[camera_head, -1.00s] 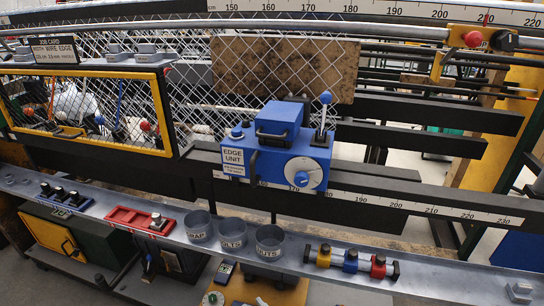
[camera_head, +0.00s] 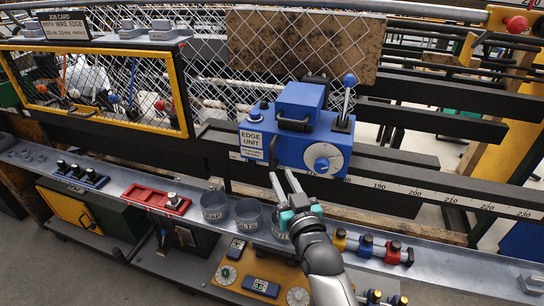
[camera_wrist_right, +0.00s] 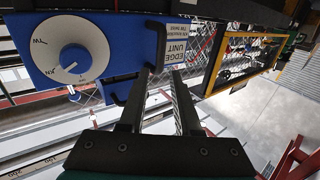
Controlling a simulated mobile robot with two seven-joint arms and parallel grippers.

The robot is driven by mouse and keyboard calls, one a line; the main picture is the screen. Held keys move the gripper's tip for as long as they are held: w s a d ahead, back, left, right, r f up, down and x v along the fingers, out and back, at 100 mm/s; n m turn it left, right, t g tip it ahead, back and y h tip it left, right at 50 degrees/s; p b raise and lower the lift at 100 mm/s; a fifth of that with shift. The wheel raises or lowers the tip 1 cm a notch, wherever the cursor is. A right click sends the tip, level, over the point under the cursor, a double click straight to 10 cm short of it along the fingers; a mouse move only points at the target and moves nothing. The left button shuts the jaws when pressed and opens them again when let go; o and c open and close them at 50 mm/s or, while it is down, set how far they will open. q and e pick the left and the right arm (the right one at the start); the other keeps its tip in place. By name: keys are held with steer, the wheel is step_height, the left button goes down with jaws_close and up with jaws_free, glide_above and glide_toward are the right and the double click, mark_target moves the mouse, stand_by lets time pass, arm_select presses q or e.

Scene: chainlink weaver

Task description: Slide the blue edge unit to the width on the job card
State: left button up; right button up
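The blue edge unit (camera_head: 297,137) sits on the dark rail, with a white dial, a blue-knobbed lever and black handles. The scale (camera_head: 415,194) runs right from beneath it, with numbers up to 230. The job card (camera_head: 64,26) stands at the upper left; its small print is hard to read. My right gripper (camera_head: 281,174) is open, fingers apart and pointing up at the unit, just below its left vertical handle (camera_head: 273,151). In the right wrist view, the fingertips (camera_wrist_right: 162,72) are close to a black handle (camera_wrist_right: 156,43), with nothing visibly clamped. My left gripper is out of view.
A grey shelf (camera_head: 118,186) below holds a red tray (camera_head: 152,199), several grey cups (camera_head: 214,206) and coloured blocks (camera_head: 366,246). A yellow-framed mesh panel (camera_head: 183,95) stands left. The rail right of the unit looks clear.

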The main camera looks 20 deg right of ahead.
mark_target(273, 159)
steer(key=w, duration=0.9)
steer(key=shift+w+b, duration=0.2)
steer(key=shift+b, duration=0.2)
steer(key=shift+c, duration=0.2)
jaws_close()
stand_by(0.9)
